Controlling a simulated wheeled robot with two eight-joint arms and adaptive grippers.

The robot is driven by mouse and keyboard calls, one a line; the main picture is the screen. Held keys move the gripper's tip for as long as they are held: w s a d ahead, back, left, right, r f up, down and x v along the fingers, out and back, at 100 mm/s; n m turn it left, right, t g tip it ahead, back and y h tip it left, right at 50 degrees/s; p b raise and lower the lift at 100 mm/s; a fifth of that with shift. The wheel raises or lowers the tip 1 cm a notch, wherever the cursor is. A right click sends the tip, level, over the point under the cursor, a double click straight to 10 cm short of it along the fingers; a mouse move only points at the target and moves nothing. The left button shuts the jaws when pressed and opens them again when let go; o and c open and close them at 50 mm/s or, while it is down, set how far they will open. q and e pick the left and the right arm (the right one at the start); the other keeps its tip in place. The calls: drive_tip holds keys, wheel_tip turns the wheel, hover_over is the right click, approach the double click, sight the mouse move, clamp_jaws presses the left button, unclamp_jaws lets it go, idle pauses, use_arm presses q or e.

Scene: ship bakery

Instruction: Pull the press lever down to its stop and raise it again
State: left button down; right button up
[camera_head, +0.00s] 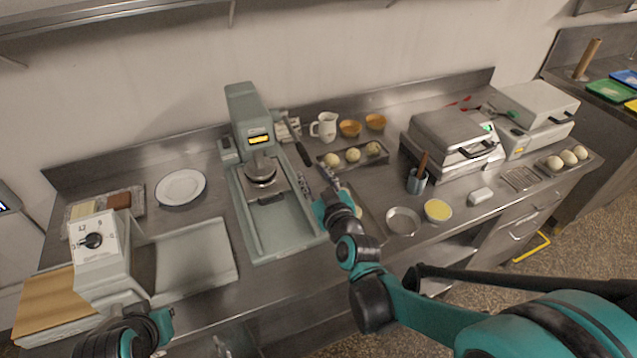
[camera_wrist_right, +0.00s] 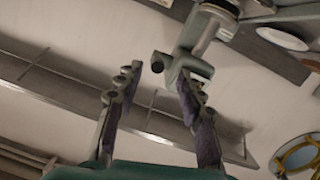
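The press (camera_head: 245,118) is a grey-green machine with a round metal plate (camera_head: 261,170) over its flat bed. Its lever (camera_head: 298,143) reaches out on the right side and ends in a black handle, tilted down toward me. My right gripper (camera_head: 317,178) is just below and in front of the handle's end. In the right wrist view the two fingers of my right gripper (camera_wrist_right: 158,76) are spread apart, and the black handle end (camera_wrist_right: 157,62) shows between and beyond the tips, apparently not gripped. My left arm shows only at the bottom left; its gripper is not visible.
A tray of dough balls (camera_head: 352,156), a white jug (camera_head: 325,126) and a tool cup (camera_head: 417,181) stand right of the press. A white plate (camera_head: 180,187) and a white dial machine (camera_head: 97,247) are on the left.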

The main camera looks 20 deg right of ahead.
drive_tip(key=s, duration=0.3)
drive_tip(key=shift+s+r, duration=0.15)
drive_tip(key=shift+s, duration=0.05)
idle(0.3)
